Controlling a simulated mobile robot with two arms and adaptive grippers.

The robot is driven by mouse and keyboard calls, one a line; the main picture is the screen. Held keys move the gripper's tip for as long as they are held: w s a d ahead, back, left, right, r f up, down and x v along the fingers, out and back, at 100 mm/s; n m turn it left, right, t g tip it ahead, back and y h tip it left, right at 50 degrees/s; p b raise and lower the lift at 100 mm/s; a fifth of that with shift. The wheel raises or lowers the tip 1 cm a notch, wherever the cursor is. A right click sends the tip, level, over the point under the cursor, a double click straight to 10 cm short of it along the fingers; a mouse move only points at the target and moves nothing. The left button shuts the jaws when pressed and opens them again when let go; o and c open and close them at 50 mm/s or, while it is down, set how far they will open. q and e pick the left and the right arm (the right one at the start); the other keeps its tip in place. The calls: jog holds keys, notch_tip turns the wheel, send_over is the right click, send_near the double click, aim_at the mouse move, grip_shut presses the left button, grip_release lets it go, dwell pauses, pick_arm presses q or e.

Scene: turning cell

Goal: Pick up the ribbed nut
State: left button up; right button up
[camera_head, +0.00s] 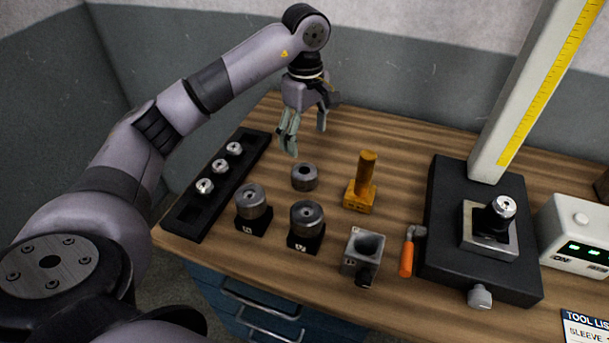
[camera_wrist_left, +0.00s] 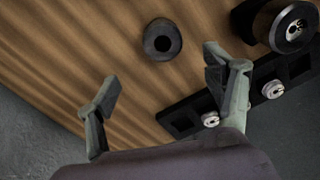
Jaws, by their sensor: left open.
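The ribbed nut (camera_head: 305,177), a dark grey ring with a round central hole, lies flat on the wooden bench; its ribs are too small to make out clearly. It also shows in the left wrist view (camera_wrist_left: 162,40), beyond the gap between the fingers. My left gripper (camera_head: 306,138) is open and empty, pointing down above the bench, behind the nut and apart from it. In the left wrist view its two fingers (camera_wrist_left: 160,72) are spread wide. My right gripper is not in view.
Two dark cylinders on blocks (camera_head: 252,200) (camera_head: 306,220) stand in front of the nut. A black tray (camera_head: 186,222) with small metal parts lies left. A yellow post (camera_head: 364,180), grey holder (camera_head: 363,252) and black gauge base (camera_head: 450,185) stand right. Bench behind the nut is clear.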

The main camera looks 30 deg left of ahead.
pick_arm(q)
jog(key=p, duration=0.1)
send_over(304, 172)
jog(key=s+d, duration=0.2)
jog(key=f, duration=0.6)
jog(key=shift+w+a+f, duration=0.15)
jog(key=shift+a+f, duration=0.05)
jog(key=shift+f, duration=0.1)
jog(key=f, duration=0.1)
jog(key=f+p, duration=0.1)
jog(key=f, duration=0.1)
jog(key=f+p, duration=0.1)
jog(key=shift+s+f, duration=0.3)
jog(key=shift+f, duration=0.4)
jog(key=c, duration=1.3)
jog(key=shift+w+r, duration=0.1)
jog(key=shift+r, duration=0.05)
